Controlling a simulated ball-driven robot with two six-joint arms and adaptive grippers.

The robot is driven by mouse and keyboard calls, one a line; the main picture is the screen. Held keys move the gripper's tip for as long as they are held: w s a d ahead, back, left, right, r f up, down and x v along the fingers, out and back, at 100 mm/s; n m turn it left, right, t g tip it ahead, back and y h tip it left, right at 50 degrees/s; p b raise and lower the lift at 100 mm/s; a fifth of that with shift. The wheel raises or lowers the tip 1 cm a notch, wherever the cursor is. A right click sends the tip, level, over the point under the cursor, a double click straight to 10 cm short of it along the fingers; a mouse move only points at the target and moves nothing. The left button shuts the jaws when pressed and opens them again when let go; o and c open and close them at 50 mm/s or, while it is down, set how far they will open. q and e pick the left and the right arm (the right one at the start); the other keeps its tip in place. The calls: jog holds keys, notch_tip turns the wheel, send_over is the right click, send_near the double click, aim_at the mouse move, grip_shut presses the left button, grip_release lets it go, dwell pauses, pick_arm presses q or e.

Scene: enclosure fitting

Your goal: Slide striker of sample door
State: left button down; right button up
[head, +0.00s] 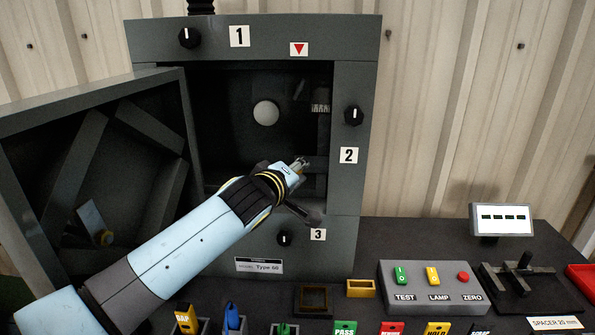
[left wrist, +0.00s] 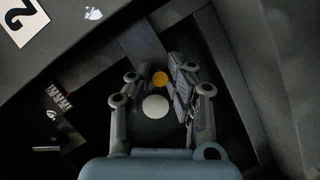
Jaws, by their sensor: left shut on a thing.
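The sample door (head: 95,165) stands swung open to the left of the grey enclosure (head: 347,200). My left gripper (head: 300,163) reaches into the opening at its right inner side, beside marker 2. Its jaws are shut on a small part there, which I take for the striker; the fingers mostly hide it. In the left wrist view the fingers (left wrist: 160,80) reach towards the dark interior, with an orange disc (left wrist: 160,78) and a pale disc (left wrist: 155,106) showing between them. My right gripper is not in view.
White scale marks (head: 320,108) sit on the inner right side above my gripper. Dark knobs (head: 354,115) are on the frame. A control box (head: 430,285) with TEST, LAMP and ZERO, several coloured tags and a small display (head: 502,219) stand on the bench in front and right.

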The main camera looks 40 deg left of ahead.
pick_arm(q)
jog(key=shift+w+d+f+b, duration=0.1)
jog(key=shift+w+d+b, duration=0.1)
jog(key=shift+d+b, duration=0.2)
jog(key=shift+w+d, duration=0.2)
jog(key=shift+d, duration=0.05)
jog(key=c, duration=1.3)
grip_release()
jog(key=shift+s, duration=0.1)
jog(key=v, duration=1.2)
